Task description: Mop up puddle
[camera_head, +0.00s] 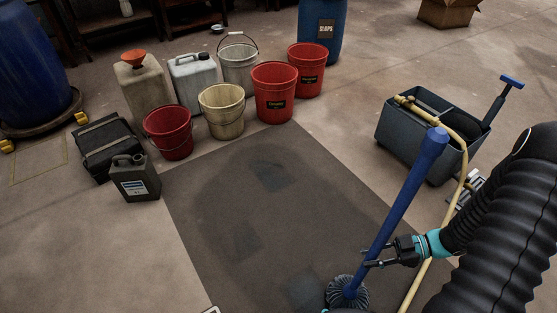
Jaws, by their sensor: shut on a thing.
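My gripper (370,257) is shut on a blue-handled tool (402,198) near the lower end of its shaft. The shaft leans, its top toward the upper right. A round grey-black stranded head (346,292) is at its bottom, low on the dark grey floor area (210,185); I cannot tell whether it touches. Darker, faintly bluish patches show on that area, one near its middle (270,178) and one near the head (308,288). I cannot tell surely which is the puddle.
A dark wheeled bucket (400,133) stands at the right. A yellow pole or hose (464,180) runs from it past my gripper. Red buckets (274,92), a cream bucket (222,112), canisters (136,178) and a blue SLOPS drum (322,30) line the back and left. The dark area's middle is clear.

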